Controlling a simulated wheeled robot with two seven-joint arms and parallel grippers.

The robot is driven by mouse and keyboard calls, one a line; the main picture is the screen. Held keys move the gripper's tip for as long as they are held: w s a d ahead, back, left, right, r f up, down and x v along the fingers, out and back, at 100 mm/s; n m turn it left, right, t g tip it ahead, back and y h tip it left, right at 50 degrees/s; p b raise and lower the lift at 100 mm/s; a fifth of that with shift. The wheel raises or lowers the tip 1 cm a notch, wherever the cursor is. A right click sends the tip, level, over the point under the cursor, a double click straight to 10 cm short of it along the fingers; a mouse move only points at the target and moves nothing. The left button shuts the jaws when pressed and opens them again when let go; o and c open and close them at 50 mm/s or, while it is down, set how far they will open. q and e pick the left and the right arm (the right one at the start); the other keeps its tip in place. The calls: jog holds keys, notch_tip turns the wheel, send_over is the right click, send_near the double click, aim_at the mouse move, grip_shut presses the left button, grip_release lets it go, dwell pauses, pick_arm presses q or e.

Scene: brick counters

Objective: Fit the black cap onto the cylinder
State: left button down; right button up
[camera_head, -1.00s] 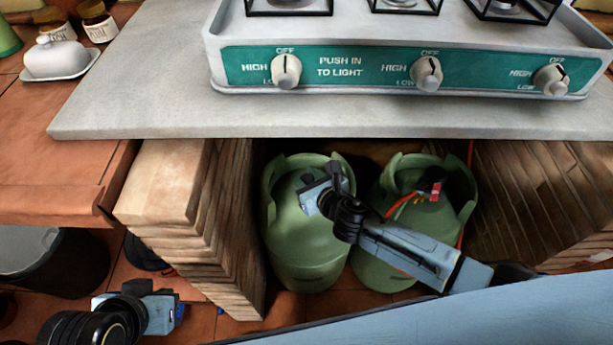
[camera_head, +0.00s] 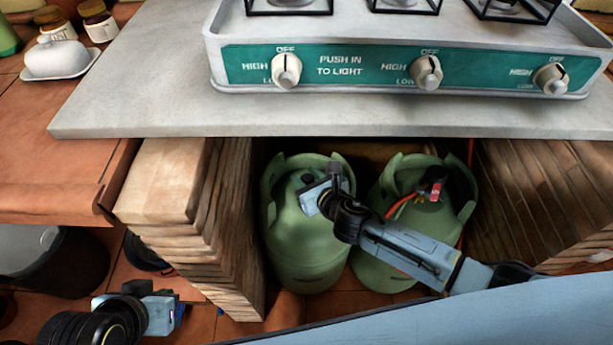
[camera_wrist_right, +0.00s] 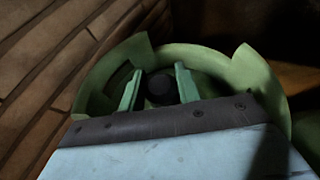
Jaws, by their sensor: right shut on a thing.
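Two green gas cylinders stand in the recess under the counter. The left cylinder (camera_head: 305,250) has my right gripper (camera_head: 309,184) over its top, inside the raised collar. In the right wrist view, the black cap (camera_wrist_right: 160,89) is a dark round shape between the two fingers of my right gripper (camera_wrist_right: 158,78), which is shut on it. The collar of the left cylinder (camera_wrist_right: 262,85) surrounds it. I cannot tell whether the cap is seated on the valve. My left gripper (camera_head: 178,311) is low at the left, away from the cylinders; its fingers are unclear.
The right cylinder (camera_head: 385,270) has an orange hose and a red-and-black regulator (camera_head: 432,188). Brick walls (camera_head: 190,220) close in both sides. The counter slab (camera_head: 150,90) with a stove (camera_head: 400,70) overhangs the recess. A dark bucket (camera_head: 60,265) stands at the left.

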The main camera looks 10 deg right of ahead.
aim_at(308, 177)
jog(key=shift+s+d+f, duration=0.15)
jog(key=shift+s+f, duration=0.15)
jog(key=shift+f, duration=0.35)
jog(key=shift+s+d+f, duration=0.15)
jog(key=shift+s+f, duration=0.1)
jog(key=shift+f, duration=0.35)
jog(key=shift+r, duration=0.1)
jog(key=shift+w+d+r+p, duration=0.1)
jog(key=shift+w+r+p, duration=0.2)
jog(key=shift+r+p, duration=0.7)
jog(key=shift+p, duration=0.2)
jog(key=shift+d+r+p, duration=0.1)
jog(key=shift+r+p, duration=0.35)
grip_shut()
jog(key=shift+r+p, duration=0.5)
jog(key=shift+r, duration=0.1)
jog(key=shift+a+r+m+h+p, duration=0.2)
jog(key=shift+r+m+h+p, duration=0.35)
jog(key=shift+h, duration=0.15)
jog(key=shift+w+a+r+m+h+p, duration=0.1)
jog(key=shift+r+m+h+p, duration=0.3)
jog(key=shift+m+h, duration=0.25)
